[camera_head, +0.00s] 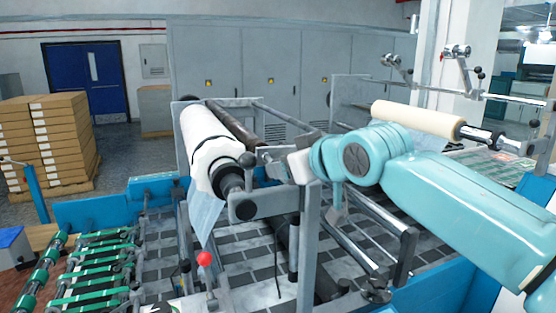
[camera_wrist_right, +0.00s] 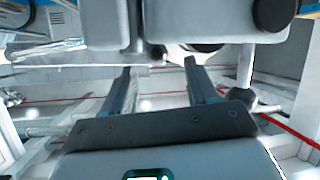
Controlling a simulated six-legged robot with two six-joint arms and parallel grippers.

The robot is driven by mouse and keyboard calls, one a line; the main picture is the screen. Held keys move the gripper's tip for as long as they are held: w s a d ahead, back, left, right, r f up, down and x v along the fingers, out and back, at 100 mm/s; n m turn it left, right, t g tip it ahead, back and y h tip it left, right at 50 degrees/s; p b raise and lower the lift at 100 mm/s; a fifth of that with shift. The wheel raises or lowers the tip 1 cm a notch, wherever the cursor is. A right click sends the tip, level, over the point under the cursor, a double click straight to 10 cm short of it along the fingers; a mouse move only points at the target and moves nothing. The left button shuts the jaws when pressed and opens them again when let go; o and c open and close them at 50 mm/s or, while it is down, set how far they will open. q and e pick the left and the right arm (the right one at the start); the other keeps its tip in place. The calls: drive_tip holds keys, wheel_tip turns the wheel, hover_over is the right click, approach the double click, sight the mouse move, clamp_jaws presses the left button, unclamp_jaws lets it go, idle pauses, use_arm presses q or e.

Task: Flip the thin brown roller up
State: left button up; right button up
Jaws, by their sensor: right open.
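The thin brown roller (camera_head: 232,124) is dark and lies along the right side of the large white roll (camera_head: 205,138), running from the back frame toward my gripper. Its near end is partly hidden behind the white roll and the grey bracket. My right gripper (camera_head: 262,158) is at this near end, just right of the white roll's dark hub. In the right wrist view my right gripper (camera_wrist_right: 160,68) is open, its two fingers apart below a grey machine part (camera_wrist_right: 190,25). I cannot tell whether the fingers touch the roller. My left gripper is not in view.
A grey upright post and frame (camera_head: 307,235) stand below my right wrist. A cream roll (camera_head: 415,118) lies on the right. A red-knobbed lever (camera_head: 205,259) stands in front. Green belts (camera_head: 100,265) are at lower left. Stacked boxes (camera_head: 45,140) stand farther left.

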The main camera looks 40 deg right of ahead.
drive_tip(key=x, duration=0.3)
drive_tip(key=p+x, duration=0.1)
drive_tip(key=shift+w+d+f, duration=0.15)
drive_tip(key=shift+w+d, duration=0.15)
drive_tip(key=shift+w+a, duration=0.15)
drive_tip(key=shift+s, duration=0.3)
drive_tip(key=shift+c, duration=0.9)
drive_tip(key=c, duration=0.6)
clamp_jaws()
